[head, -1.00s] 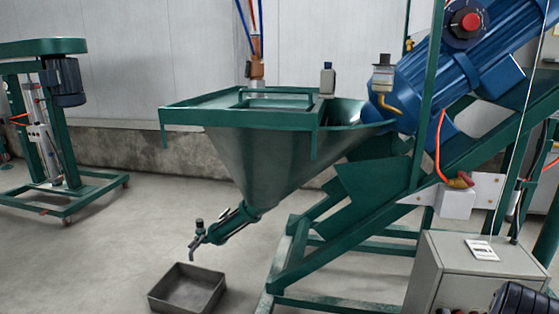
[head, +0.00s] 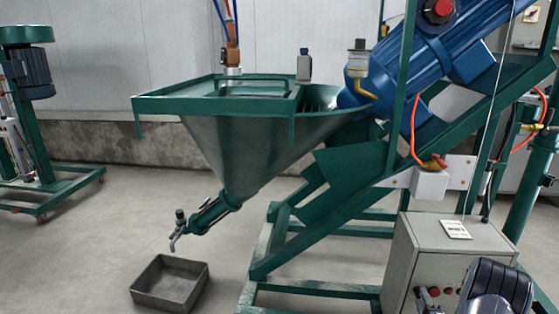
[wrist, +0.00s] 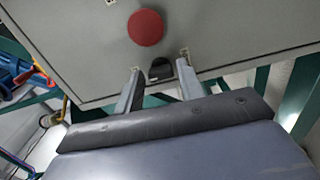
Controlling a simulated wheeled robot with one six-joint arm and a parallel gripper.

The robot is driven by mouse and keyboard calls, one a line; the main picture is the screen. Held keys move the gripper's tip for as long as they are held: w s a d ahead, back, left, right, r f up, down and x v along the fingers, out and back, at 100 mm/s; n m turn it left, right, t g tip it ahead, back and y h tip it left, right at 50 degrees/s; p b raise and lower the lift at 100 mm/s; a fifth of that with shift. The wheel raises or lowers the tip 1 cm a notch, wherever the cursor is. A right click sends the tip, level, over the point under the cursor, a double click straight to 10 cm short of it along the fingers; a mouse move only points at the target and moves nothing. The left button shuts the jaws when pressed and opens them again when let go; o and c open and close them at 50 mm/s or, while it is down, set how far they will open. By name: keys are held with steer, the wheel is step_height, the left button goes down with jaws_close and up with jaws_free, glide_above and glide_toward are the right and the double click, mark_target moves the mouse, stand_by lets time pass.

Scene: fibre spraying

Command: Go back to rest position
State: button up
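My gripper (wrist: 160,72) shows in the wrist view with its two fingers apart. It points at the pale grey front of a control box (wrist: 85,60). A small black knob or switch (wrist: 161,69) on that front appears between the fingertips; I cannot tell whether they touch it. A large red round button (wrist: 147,27) is just above it in the picture. In the head view, a dark part of my arm stands in front of the control box (head: 400,262) at the lower right; the fingers are not visible there.
A green hopper (head: 245,150) on a green frame (head: 330,240) fills the middle, with a blue motor (head: 400,80) at upper right. A grey tray (head: 160,298) lies on the floor below the spout. A green wheeled stand (head: 60,185) is at left. Floor between stand and tray is clear.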

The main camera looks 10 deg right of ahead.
steer(key=n, duration=0.6)
steer(key=w+n, duration=0.1)
steer(key=n, duration=1)
steer(key=shift+w+r+n, duration=0.15)
steer(key=shift+r+n, duration=0.1)
steer(key=shift+n, duration=0.15)
steer(key=shift+p+v, duration=0.3)
steer(key=shift+v, duration=0.8)
